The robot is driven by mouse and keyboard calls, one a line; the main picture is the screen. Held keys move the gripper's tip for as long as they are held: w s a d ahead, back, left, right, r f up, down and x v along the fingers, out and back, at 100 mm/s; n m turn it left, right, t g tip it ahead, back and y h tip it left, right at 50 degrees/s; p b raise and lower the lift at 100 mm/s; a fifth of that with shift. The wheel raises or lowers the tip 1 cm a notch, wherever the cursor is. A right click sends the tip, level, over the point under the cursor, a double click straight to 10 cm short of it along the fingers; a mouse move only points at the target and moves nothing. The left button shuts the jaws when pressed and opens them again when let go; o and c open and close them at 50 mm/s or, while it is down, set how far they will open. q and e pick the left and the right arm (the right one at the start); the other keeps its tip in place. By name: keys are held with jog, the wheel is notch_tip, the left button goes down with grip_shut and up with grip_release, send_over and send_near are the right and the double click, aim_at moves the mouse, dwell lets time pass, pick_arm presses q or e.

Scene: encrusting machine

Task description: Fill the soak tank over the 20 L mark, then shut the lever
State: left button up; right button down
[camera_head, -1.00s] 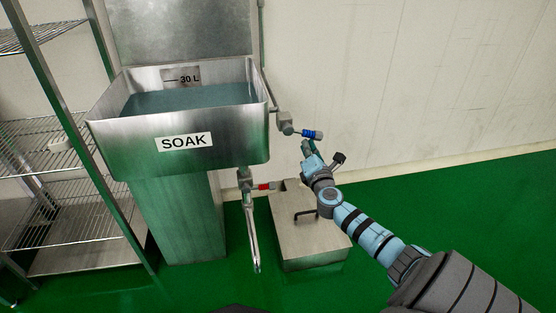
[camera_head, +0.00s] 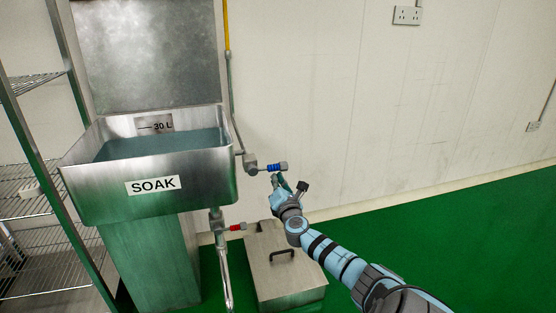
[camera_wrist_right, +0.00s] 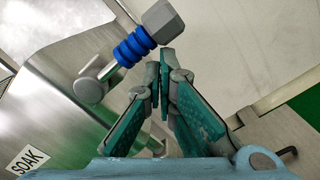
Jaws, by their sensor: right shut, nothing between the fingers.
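The steel soak tank (camera_head: 150,185) with its SOAK label stands at the left in the head view. Grey-blue water (camera_head: 160,146) lies in it, with its surface below the 30 L mark (camera_head: 155,124); no 20 L mark shows. The blue-sleeved lever (camera_head: 277,167) sits on the valve at the tank's right and points right. In the right wrist view the blue lever (camera_wrist_right: 134,46) is just ahead and left of the fingertips. My right gripper (camera_wrist_right: 165,55) is shut and empty, close below the lever; contact cannot be told. My left gripper is out of view.
A red-handled drain valve (camera_head: 235,228) hangs under the tank. A steel box with a black handle (camera_head: 282,256) stands on the green floor below my right arm. A wire rack (camera_head: 35,190) stands at the left. The floor at right is clear.

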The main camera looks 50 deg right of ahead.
jog(key=v, duration=1.2)
